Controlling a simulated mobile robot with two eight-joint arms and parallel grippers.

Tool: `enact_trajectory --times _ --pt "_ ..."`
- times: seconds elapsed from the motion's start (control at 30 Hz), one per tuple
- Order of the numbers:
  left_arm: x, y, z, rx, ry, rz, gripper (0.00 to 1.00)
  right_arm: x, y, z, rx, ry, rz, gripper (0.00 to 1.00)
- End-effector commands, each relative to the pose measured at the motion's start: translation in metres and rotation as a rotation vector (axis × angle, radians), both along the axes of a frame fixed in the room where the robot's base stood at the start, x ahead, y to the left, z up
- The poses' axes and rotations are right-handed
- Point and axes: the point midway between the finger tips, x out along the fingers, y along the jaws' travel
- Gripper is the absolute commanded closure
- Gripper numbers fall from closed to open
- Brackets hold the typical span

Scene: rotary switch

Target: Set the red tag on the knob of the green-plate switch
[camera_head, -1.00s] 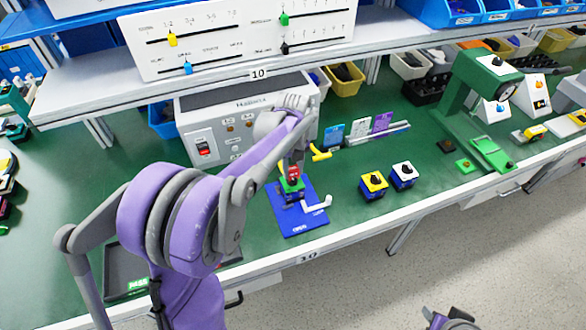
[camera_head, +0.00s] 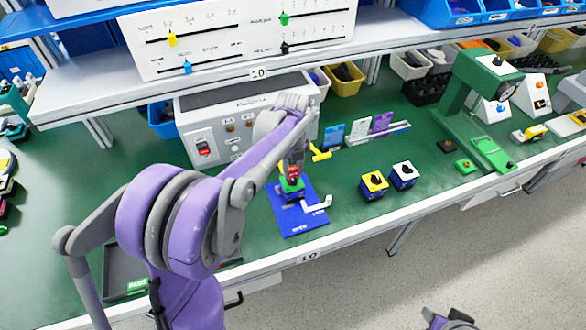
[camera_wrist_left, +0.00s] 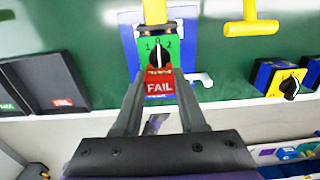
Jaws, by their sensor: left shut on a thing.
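My left gripper (camera_wrist_left: 159,78) is shut on the red tag (camera_wrist_left: 160,87), which reads FAIL in the left wrist view. The tag is red at the gripper in the head view (camera_head: 293,171). The green-plate switch (camera_wrist_left: 145,45) has a dark knob with a white pointer (camera_wrist_left: 158,54), marked 1, 0 and 2. In the wrist view the tag lies just below the knob and covers the plate's lower edge; I cannot tell whether it touches the knob. The switch sits on a blue base (camera_head: 300,225), largely hidden by my gripper in the head view.
A white lever (camera_head: 318,205) sticks out on the base's right side. A yellow handle (camera_head: 320,154) stands behind. Yellow-plate (camera_head: 373,182) and white-plate (camera_head: 403,172) switches are to the right. A dark tray (camera_wrist_left: 45,83) lies left in the wrist view. A grey box (camera_head: 210,119) stands behind.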

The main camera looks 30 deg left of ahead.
Motion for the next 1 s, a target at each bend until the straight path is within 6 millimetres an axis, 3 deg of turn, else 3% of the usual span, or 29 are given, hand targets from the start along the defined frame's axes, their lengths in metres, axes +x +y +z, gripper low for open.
enact_trajectory --times 0.97,1.0 --pt "0.0 0.0 -0.024 0.0 0.0 0.0 1.0 -0.006 0.0 -0.019 0.0 0.012 0.0 0.55" --pt "0.0 0.0 -0.024 0.0 0.0 0.0 0.54 -0.006 0.0 -0.018 0.0 0.012 0.0 0.55"
